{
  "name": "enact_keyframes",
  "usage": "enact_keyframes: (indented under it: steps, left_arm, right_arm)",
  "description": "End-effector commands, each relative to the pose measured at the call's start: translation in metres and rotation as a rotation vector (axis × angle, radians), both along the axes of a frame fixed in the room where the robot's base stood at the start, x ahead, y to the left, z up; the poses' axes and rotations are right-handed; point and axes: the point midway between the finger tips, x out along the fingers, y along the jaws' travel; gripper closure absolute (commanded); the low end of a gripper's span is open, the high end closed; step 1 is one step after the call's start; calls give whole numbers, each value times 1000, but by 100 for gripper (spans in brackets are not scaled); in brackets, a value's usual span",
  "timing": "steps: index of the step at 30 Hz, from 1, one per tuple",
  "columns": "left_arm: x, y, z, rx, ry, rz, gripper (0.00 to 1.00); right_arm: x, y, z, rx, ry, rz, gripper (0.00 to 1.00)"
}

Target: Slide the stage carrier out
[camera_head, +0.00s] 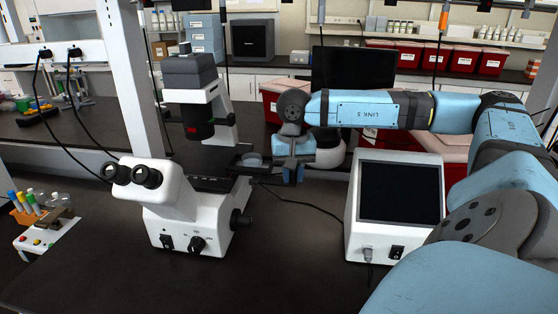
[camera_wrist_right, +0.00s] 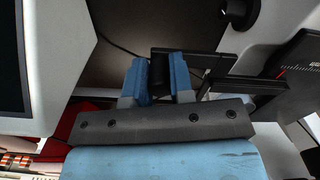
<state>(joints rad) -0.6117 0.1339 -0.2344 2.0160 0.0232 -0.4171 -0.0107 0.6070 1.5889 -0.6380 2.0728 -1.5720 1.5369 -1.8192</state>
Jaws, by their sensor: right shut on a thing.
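The white microscope (camera_head: 190,215) stands on the dark bench with its eyepieces facing left. The stage carrier (camera_head: 245,172) is a dark flat piece on the right side of its stage, and a small round dish shows just above it. In the right wrist view the carrier (camera_wrist_right: 212,66) is a black plate with a block-like end between my fingers. My right gripper (camera_head: 291,172) is beside the microscope's stage, and in its wrist view (camera_wrist_right: 161,78) its blue fingers are shut on that end. My left gripper is not in view.
A white box with a dark screen (camera_head: 400,192) stands to the right of the microscope, under my right arm. A small rack with coloured tubes (camera_head: 42,222) is at the left. A thin cable runs over the bench between. The front of the bench is clear.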

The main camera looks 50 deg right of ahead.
Motion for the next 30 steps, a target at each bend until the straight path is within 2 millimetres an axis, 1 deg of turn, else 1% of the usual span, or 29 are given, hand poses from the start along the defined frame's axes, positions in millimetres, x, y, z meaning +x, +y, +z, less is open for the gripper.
enact_keyframes:
  steps: [10,11,12,13,14,23,26,29,30]
  left_arm:
    - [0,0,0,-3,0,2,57]
    - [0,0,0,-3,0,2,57]
    - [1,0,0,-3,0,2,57]
    - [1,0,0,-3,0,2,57]
    - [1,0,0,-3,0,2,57]
    - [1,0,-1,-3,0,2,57]
    - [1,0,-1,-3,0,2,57]
    - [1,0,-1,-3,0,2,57]
    - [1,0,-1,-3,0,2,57]
  right_arm:
    - [-1,-2,2,-3,-3,-1,100]
    - [-1,-2,2,-4,-3,-1,72]
    - [-1,-2,2,-3,-3,-1,62]
    - [-1,-2,2,-3,-3,0,56]
    - [-1,-2,1,-3,-3,0,53]
    - [-1,-1,3,-1,-2,0,53]
    - [-1,-1,10,-1,-2,0,53]
    - [-1,-1,27,-2,-4,0,53]
    - [-1,-1,36,0,-6,1,53]
